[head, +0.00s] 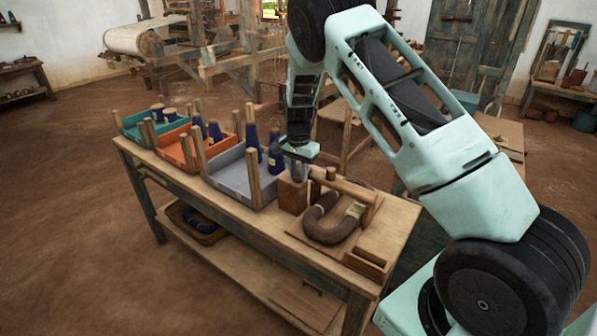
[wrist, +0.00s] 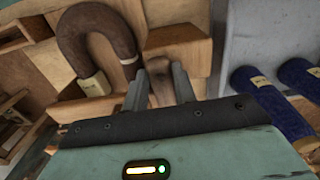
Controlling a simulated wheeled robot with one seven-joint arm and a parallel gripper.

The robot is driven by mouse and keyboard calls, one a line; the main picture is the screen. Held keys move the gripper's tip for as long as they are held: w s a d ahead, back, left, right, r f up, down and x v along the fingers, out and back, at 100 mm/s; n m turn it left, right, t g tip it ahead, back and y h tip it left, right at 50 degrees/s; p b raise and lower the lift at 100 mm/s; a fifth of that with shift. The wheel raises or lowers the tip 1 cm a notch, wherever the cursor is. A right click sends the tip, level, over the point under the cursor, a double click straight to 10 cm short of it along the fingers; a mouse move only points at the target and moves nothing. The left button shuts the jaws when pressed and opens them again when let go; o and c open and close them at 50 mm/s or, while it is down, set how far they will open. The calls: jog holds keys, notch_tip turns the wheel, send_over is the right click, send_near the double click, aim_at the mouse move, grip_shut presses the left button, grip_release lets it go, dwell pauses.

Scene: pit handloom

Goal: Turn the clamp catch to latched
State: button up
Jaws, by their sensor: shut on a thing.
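The clamp is a wooden block (head: 292,196) with a wooden bar (head: 347,188) beside it, on a board on the bench. My gripper (head: 297,168) points down at the top of the block. In the wrist view its two fingers (wrist: 160,88) close on a small wooden piece, the clamp catch (wrist: 159,68), standing between them. My fingers hide part of the catch, and I cannot tell its turned position. A thick brown skein (head: 325,222), bent in a U with a pale band, lies by the bar; it also shows in the wrist view (wrist: 100,30).
Grey (head: 228,172), orange (head: 176,150) and teal (head: 133,123) trays with upright wooden posts stand left along the bench. Blue cones (head: 275,152) stand close behind my gripper. A small wooden box (head: 367,263) sits at the bench's near right end.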

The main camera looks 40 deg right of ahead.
aim_at(299, 175)
jog(key=shift+r+m, duration=0.1)
jog(key=shift+m, duration=0.2)
jog(key=shift+w, duration=0.1)
jog(key=o, duration=1)
notch_tip(299, 175, up, 17)
jog(key=b, duration=0.2)
jog(key=shift+r+b, duration=0.2)
jog(key=shift+b, duration=0.2)
